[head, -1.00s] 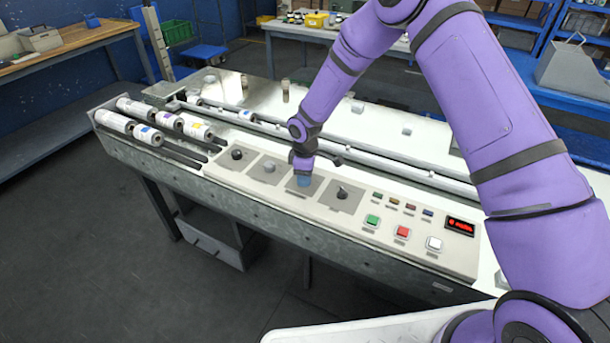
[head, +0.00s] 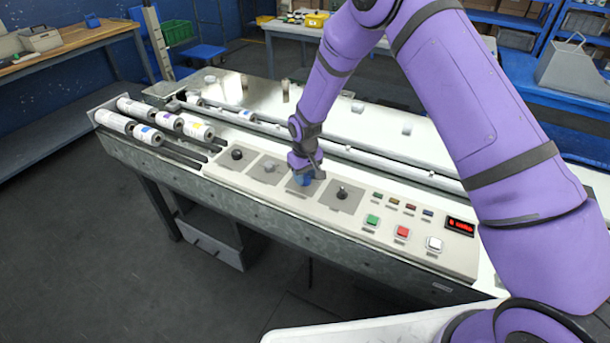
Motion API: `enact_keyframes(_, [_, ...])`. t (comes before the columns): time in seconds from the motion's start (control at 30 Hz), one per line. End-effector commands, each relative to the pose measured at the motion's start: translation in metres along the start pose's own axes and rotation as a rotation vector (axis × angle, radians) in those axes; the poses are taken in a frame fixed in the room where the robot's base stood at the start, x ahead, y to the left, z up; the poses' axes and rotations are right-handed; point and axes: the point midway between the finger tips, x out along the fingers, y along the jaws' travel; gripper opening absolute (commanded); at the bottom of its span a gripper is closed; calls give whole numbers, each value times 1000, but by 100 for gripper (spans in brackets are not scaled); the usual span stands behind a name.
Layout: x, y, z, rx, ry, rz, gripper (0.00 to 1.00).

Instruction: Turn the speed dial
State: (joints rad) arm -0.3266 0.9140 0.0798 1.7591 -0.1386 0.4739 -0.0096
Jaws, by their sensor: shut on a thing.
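The control panel (head: 329,219) of the wrapper carries a row of dials on grey square plates. A black dial (head: 237,154) is on the first plate, a grey knob (head: 268,167) on the second and a black dial with a pointer (head: 342,192) on the fourth.
Right of the dials are a green button (head: 372,220), a red button (head: 402,232), a white button (head: 434,243) and a red-lit display (head: 460,225). Film rolls (head: 146,134) lie at the left end. A long roller bar runs behind the panel.

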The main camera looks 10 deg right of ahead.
Motion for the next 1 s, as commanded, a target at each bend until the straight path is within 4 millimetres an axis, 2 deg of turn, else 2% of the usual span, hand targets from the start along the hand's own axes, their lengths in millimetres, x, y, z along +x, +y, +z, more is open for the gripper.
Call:
enact_keyframes(0.67, [0,0,-1,63,2,0,15])
enact_keyframes(0.7, [0,0,-1,63,2,0,43])
enact_keyframes(0.8, [0,0,0,62,1,0,64])
enact_keyframes(1.0, [0,0,0,62,1,0,64])
